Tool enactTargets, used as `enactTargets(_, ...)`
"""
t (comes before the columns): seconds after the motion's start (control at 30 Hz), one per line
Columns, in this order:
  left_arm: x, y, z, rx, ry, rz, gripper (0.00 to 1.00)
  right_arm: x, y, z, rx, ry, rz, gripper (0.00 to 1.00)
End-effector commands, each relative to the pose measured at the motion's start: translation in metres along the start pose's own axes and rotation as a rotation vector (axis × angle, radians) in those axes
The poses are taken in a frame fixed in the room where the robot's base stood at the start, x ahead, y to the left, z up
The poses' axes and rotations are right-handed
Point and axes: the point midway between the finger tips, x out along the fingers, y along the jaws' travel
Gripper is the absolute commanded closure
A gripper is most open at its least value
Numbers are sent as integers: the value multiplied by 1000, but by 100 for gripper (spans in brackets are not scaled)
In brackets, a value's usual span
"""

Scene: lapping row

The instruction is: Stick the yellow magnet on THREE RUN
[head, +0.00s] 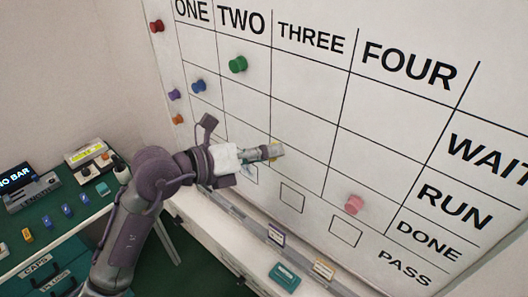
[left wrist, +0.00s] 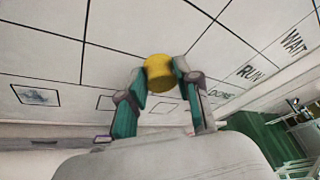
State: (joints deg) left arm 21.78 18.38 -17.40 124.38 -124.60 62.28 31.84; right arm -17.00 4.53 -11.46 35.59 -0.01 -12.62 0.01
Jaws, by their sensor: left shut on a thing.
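The whiteboard (head: 300,95) carries column heads ONE, TWO, THREE, FOUR and row names WAIT, RUN, DONE, PASS at its right. My left gripper (head: 274,152) is at the board's face, around the lower part of the THREE column. It is shut on the yellow magnet (left wrist: 159,73), which sits between the teal fingertips in the left wrist view. In the head view the fingers mostly hide the magnet. I cannot tell whether the magnet touches the board. My right gripper is not in view.
Other magnets on the board are green (head: 238,64), blue (head: 198,86), pink (head: 353,204), and red (head: 157,26), purple (head: 174,94) and orange (head: 178,119) at the left edge. A ledge (head: 255,250) runs below. A green-topped bench (head: 60,228) stands at left.

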Motion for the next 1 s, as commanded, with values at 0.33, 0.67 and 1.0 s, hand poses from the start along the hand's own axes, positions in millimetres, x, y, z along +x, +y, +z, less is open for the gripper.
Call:
enactTargets(0.33,23,1,10,0,0,-1,100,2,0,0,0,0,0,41)
enactTargets(0.67,44,2,20,2,0,-1,100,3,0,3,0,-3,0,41)
enactTargets(1.0,62,4,28,1,1,0,100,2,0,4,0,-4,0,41)
